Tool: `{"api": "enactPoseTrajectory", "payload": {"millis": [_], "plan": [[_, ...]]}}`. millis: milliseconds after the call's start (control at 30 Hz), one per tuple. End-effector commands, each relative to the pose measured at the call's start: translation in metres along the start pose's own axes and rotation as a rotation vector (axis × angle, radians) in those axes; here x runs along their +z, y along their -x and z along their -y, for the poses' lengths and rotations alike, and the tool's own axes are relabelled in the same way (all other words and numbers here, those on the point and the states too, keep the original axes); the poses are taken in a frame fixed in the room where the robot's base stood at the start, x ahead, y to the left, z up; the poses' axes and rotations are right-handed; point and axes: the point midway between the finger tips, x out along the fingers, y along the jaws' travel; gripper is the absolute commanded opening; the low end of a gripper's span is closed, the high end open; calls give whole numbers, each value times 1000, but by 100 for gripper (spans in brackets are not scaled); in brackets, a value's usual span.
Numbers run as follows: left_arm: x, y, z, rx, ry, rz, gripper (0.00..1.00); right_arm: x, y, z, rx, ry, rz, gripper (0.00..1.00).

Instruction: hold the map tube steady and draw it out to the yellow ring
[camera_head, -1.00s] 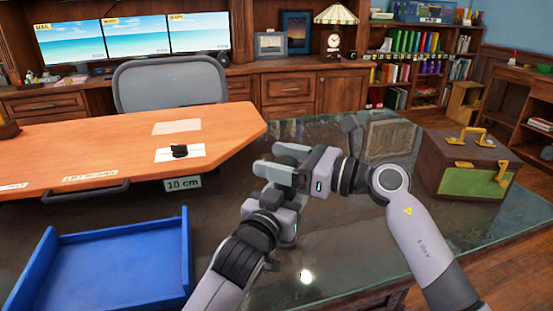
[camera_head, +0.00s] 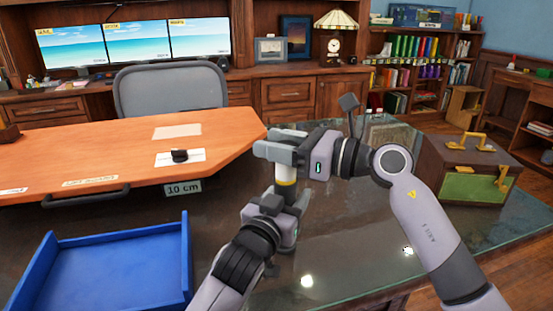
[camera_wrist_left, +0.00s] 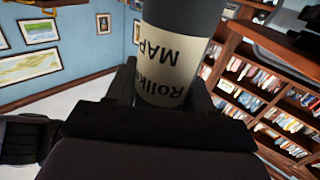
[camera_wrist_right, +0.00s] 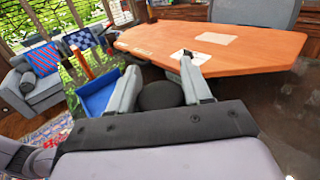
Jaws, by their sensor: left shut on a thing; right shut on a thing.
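The map tube (camera_head: 286,172) stands upright between my two grippers, one above the other. A pale section with a yellow band (camera_head: 286,182) shows between them in the head view. My left gripper (camera_head: 285,197) is shut around the lower part. The left wrist view shows the tube's cream label (camera_wrist_left: 168,70) with "MAP" lettering, upside down, between the fingers, and a dark grey section (camera_wrist_left: 183,15) beyond it. My right gripper (camera_head: 276,148) is shut on the upper part. In the right wrist view the dark round end (camera_wrist_right: 160,95) sits between its fingers.
A blue tray (camera_head: 110,265) lies at the left front. An orange desk top (camera_head: 100,150) with a "10 cm" tag (camera_head: 183,188) is behind it. A brown case (camera_head: 465,168) with yellow handles stands on the glass top (camera_head: 390,240) at right.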

Motion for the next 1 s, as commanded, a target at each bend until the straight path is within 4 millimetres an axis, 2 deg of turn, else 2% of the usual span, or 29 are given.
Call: {"api": "enactPoseTrajectory", "payload": {"millis": [300, 333, 367, 400, 767, 867, 1000], "plan": [[1, 0, 1, -2, 1, 3, 17, 4, 1, 1, -4, 2, 2, 0], [1, 0, 1, -2, 1, 3, 17, 4, 1, 1, -4, 2, 2, 58], [1, 0, 1, -2, 1, 3, 17, 4, 1, 1, -4, 2, 2, 68], [1, 0, 1, -2, 1, 3, 17, 4, 1, 1, -4, 2, 2, 71], [1, 0, 1, -2, 0, 3, 17, 3, 5, 1, -3, 2, 0, 71], [1, 0, 1, -2, 0, 3, 17, 2, 16, 1, -5, 3, -1, 71], [1, 0, 1, -2, 0, 3, 17, 2, 42, 2, -6, 3, -2, 71]]}}
